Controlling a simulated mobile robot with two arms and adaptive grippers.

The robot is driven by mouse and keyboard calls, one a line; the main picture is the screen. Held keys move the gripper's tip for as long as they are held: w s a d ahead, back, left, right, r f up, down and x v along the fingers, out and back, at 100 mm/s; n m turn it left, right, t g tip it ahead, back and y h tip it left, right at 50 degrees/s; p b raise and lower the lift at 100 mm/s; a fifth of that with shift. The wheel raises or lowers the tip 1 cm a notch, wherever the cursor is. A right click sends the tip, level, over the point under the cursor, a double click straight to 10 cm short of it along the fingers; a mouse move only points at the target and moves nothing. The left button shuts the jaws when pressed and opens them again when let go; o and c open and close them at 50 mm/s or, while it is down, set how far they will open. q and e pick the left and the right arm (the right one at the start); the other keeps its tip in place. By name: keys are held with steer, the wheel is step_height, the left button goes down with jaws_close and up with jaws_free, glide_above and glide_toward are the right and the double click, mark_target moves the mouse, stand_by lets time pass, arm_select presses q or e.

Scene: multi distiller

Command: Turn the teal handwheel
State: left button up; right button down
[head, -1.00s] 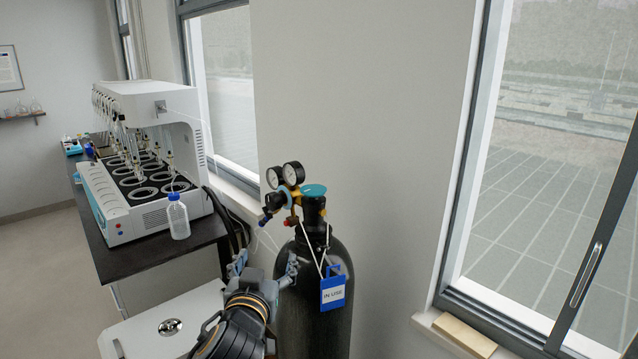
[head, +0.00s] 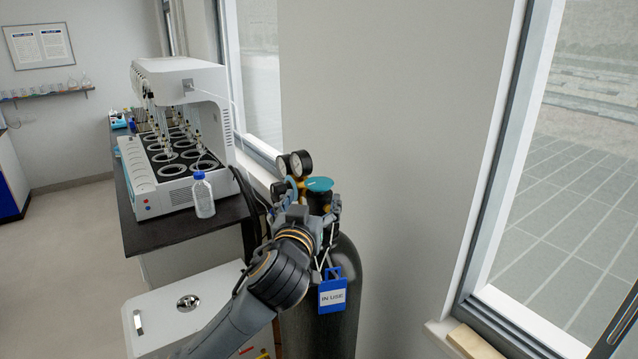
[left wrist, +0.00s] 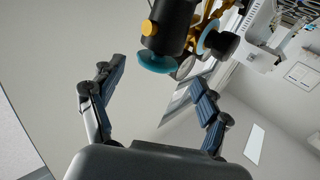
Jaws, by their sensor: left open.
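The teal handwheel (head: 319,184) is a flat disc on top of the valve of a black gas cylinder (head: 343,290). It also shows in the left wrist view (left wrist: 157,65), ahead of the fingers and apart from them. My left gripper (head: 315,207) is open and empty, just below the handwheel in the head view and in front of the valve, which it partly hides. In the left wrist view its two fingers (left wrist: 152,80) are spread wide. My right gripper is not in view.
Two pressure gauges (head: 294,164) and a regulator sit left of the handwheel. A blue "IN USE" tag (head: 332,294) hangs on the cylinder. A white distiller (head: 180,75) and a blue-capped bottle (head: 204,198) stand on the black bench (head: 160,232). A wall is behind the cylinder.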

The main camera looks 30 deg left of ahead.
mark_target(319, 186)
arm_select(q)
steer(key=p+x, duration=0.2)
steer(key=x, duration=0.4)
steer(key=shift+d+r, duration=0.1)
steer(key=shift+w, duration=0.4)
steer(key=c, duration=1)
steer(key=shift+c, duration=0.2)
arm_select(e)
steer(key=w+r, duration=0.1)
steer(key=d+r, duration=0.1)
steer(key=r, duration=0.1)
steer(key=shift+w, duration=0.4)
